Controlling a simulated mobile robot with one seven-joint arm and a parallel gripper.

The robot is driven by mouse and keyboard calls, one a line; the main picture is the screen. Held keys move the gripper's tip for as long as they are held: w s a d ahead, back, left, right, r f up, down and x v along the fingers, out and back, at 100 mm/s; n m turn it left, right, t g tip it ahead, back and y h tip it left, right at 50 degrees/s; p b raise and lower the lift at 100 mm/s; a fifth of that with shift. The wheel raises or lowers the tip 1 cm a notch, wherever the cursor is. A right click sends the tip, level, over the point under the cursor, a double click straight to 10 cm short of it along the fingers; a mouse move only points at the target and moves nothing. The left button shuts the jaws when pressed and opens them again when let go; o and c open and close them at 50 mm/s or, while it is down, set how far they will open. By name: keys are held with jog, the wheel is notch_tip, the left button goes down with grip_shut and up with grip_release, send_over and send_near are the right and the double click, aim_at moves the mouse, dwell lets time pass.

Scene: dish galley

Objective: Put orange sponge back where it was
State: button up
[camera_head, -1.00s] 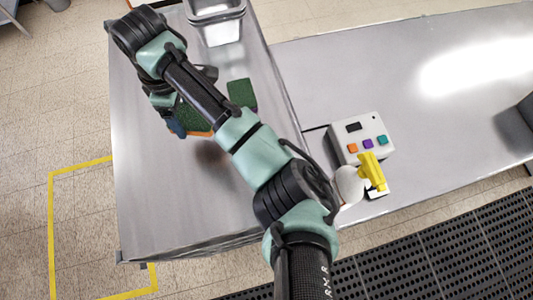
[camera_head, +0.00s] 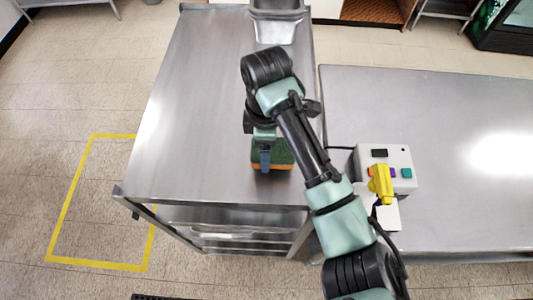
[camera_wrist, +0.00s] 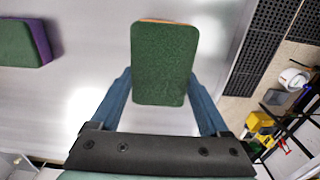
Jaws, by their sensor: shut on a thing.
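My gripper (camera_wrist: 164,88) is shut on the orange sponge, its blue fingers on either side of it. In the wrist view the orange sponge (camera_wrist: 165,65) shows mostly its dark green scouring face, with a thin orange strip along its far edge. In the head view the orange sponge (camera_head: 286,156) is over the right front part of the steel counter (camera_head: 190,110), with an orange lower edge and green above. My gripper (camera_head: 265,160) partly covers it there. I cannot tell whether the sponge touches the counter.
A green and purple sponge (camera_wrist: 20,43) lies at the left in the wrist view. A metal pan (camera_head: 275,28) stands at the counter's back. A grey button box (camera_head: 387,170) with a yellow piece (camera_head: 381,184) is on the right table. The counter's left side is clear.

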jog(key=shift+s+d+f+p, duration=0.15)
jog(key=shift+f+p, duration=0.25)
jog(key=shift+f, duration=1.35)
jog(key=shift+f, duration=0.1)
jog(key=o, duration=1)
jog(key=shift+o, duration=0.2)
